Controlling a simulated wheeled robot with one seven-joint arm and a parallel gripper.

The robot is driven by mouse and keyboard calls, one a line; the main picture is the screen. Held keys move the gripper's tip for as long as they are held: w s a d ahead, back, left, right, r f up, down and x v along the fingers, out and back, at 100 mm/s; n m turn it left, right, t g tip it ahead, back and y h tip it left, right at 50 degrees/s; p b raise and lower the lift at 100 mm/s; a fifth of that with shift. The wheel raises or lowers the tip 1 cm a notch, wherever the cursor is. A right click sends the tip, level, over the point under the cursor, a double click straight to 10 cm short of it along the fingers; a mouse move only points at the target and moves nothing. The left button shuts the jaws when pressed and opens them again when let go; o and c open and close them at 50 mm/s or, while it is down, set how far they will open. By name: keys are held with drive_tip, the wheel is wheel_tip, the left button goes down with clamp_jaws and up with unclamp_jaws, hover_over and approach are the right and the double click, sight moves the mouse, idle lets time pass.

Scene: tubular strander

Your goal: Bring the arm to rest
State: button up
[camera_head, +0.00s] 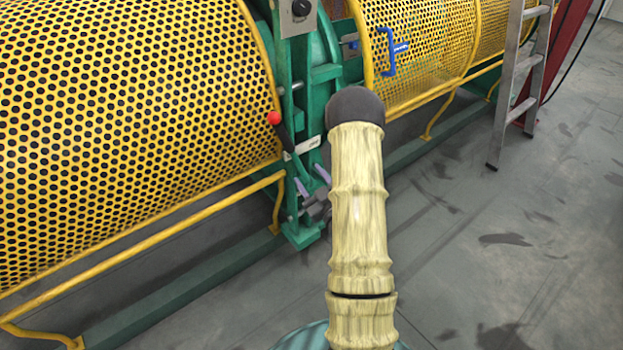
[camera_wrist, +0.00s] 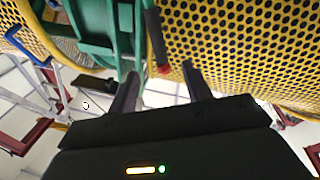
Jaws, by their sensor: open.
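My gripper (camera_wrist: 160,71) shows in the wrist view with its two dark fingers apart. Nothing is held between them. In that view a black lever with a red end (camera_wrist: 163,70) appears beyond the gap between the fingertips; I cannot tell how far off it is. In the head view my pale, ribbed arm (camera_head: 358,210) rises from the bottom edge to a dark rounded joint, in front of the machine. My gripper cannot be made out for sure in the head view. The red-knobbed lever (camera_head: 274,118) is on the green machine frame (camera_head: 326,75), left of my arm.
A yellow perforated guard (camera_head: 130,110) fills the left, with a yellow rail (camera_head: 150,243) below. Another guard (camera_head: 425,45) with a blue handle (camera_head: 390,50) is behind my arm. A metal ladder (camera_head: 520,75) stands at upper right. The grey floor (camera_head: 500,250) at right is clear.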

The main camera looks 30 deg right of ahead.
drive_tip(key=w+a+g, duration=0.2)
drive_tip(key=a+g, duration=0.5)
drive_tip(key=s+a+r+m+g, duration=0.2)
drive_tip(key=s+a+g, duration=0.35)
drive_tip(key=s, duration=0.25)
drive_tip(key=s+a+r+m+g, duration=0.1)
drive_tip(key=s+a+m+g, duration=0.1)
drive_tip(key=s+a+g, duration=0.5)
wheel_tip(320, 180, up, 31)
drive_tip(key=s+d+t+p, duration=0.1)
drive_tip(key=s+t+p, duration=0.1)
drive_tip(key=p, duration=2.8)
drive_tip(key=shift+s+y, duration=0.3)
drive_tip(key=shift+f+t, duration=0.1)
drive_tip(key=shift+t, duration=0.15)
